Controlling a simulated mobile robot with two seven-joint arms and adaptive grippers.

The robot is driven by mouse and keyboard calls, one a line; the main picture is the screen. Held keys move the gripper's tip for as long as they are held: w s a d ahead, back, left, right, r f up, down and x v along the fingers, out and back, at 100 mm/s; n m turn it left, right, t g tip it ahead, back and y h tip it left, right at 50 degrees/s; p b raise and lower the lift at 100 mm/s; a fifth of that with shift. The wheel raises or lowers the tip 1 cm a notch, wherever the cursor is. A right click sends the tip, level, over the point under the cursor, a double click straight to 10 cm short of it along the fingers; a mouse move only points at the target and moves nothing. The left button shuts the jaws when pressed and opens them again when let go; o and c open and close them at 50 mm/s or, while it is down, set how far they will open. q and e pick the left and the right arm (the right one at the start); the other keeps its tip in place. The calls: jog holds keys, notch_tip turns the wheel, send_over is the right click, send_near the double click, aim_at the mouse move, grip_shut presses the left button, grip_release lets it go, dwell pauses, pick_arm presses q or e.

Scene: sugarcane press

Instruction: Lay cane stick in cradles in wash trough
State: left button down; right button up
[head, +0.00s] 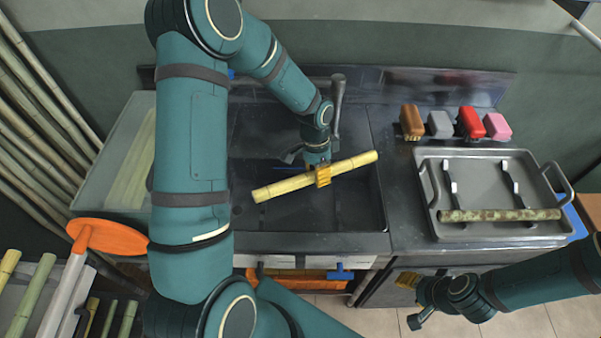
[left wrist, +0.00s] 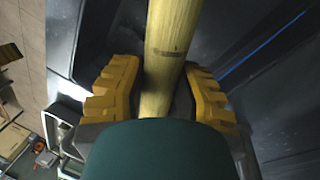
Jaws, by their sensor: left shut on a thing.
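A yellow cane stick (head: 355,163) is held slightly tilted over the dark wash trough (head: 300,218), its right end higher in the head view. My left gripper (head: 323,176) is shut around the stick near its middle. The left wrist view shows the stick (left wrist: 167,45) running between the yellow finger pads (left wrist: 163,88). Whether the stick touches anything below it I cannot tell. I cannot make out cradles in the trough; the arm and stick cover part of it. My right gripper (head: 408,281) is away at the lower right, over the floor, its jaws too small to judge.
A clear bin (head: 100,190) stands left of the trough. Canes (head: 40,95) lean at far left.

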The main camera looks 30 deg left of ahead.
aim_at(305, 177)
pick_arm(q)
jog(key=a+m, duration=0.1)
jog(key=s+a+f+m+g+p, duration=0.1)
jog(key=m+p, duration=0.1)
jog(key=shift+s+a+f+m, duration=0.3)
jog(key=shift+s+a, duration=0.1)
jog(key=shift+m+g, duration=0.5)
jog(key=shift+m, duration=0.1)
jog(key=shift+s+a+f+b, duration=0.15)
jog(key=shift+f+b, duration=0.9)
jog(key=shift+f, duration=0.95)
jog(key=shift+s+a+f+b, duration=0.15)
jog(key=shift+f+b, duration=0.9)
jog(key=shift+f, duration=0.9)
jog(key=shift+s+a+f+b, duration=0.15)
jog(key=shift+f+b, duration=0.9)
jog(key=shift+f, duration=0.95)
jog(key=shift+w+f+b, duration=0.1)
jog(key=shift+f+b, duration=0.65)
jog(key=shift+f, duration=0.2)
grip_release()
